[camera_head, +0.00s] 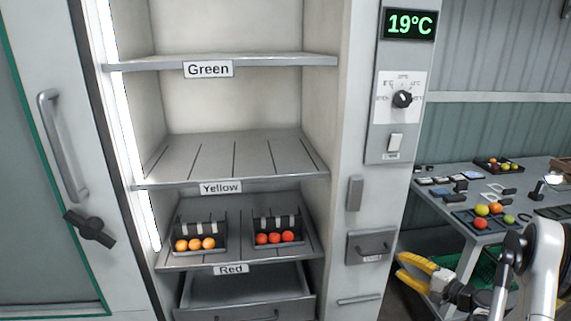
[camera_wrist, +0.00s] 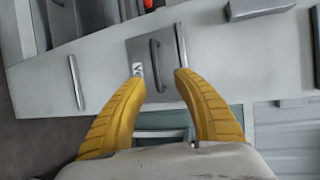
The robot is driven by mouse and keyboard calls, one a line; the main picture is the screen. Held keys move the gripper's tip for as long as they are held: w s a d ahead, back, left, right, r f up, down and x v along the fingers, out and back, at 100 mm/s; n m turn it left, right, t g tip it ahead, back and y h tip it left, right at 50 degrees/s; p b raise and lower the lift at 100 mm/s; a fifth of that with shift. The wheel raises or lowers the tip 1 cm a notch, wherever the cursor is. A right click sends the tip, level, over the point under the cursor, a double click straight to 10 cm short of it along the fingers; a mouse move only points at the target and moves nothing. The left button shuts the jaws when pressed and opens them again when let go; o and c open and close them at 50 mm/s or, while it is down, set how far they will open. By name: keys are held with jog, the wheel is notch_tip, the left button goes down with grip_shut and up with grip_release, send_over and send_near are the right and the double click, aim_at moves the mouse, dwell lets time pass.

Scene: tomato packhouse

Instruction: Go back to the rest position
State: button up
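My gripper (camera_head: 413,272) has yellow fingers and is at the lower right of the head view, in front of the cabinet's right side and left of the table. In the wrist view my gripper (camera_wrist: 160,84) shows its two fingers spread apart with nothing between them. Beyond the fingertips is a grey panel with a handle (camera_wrist: 155,62) on the cabinet front. The same handled panel (camera_head: 371,246) shows in the head view, apart from the fingers.
An open cabinet has shelves labelled Green (camera_head: 208,69), Yellow (camera_head: 221,187) and Red (camera_head: 231,269). Two trays of tomatoes, orange (camera_head: 199,226) and red (camera_head: 279,222), stand on the lowest shelf. A drawer (camera_head: 245,295) below is pulled out. A cluttered table (camera_head: 485,234) stands right.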

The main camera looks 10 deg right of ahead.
jog(key=s+a+r+n+g+h, duration=0.1)
jog(key=s+a+r+n+g, duration=0.2)
jog(key=a+r, duration=0.55)
jog(key=s+a+r+n+g+h, duration=0.1)
jog(key=s+a+r+n+g, duration=0.2)
jog(key=a+r, duration=0.55)
jog(key=s+a+n+h, duration=0.2)
jog(key=s+a+n, duration=0.1)
jog(key=s, duration=0.8)
jog(key=s+a+r+n+g+h, duration=0.1)
jog(key=s+a+n, duration=0.3)
jog(key=s, duration=0.7)
jog(key=shift+s+a+r+n+h, duration=0.2)
jog(key=shift+s+a+n+h, duration=0.1)
jog(key=shift+a+h, duration=0.65)
jog(key=shift+a, duration=0.15)
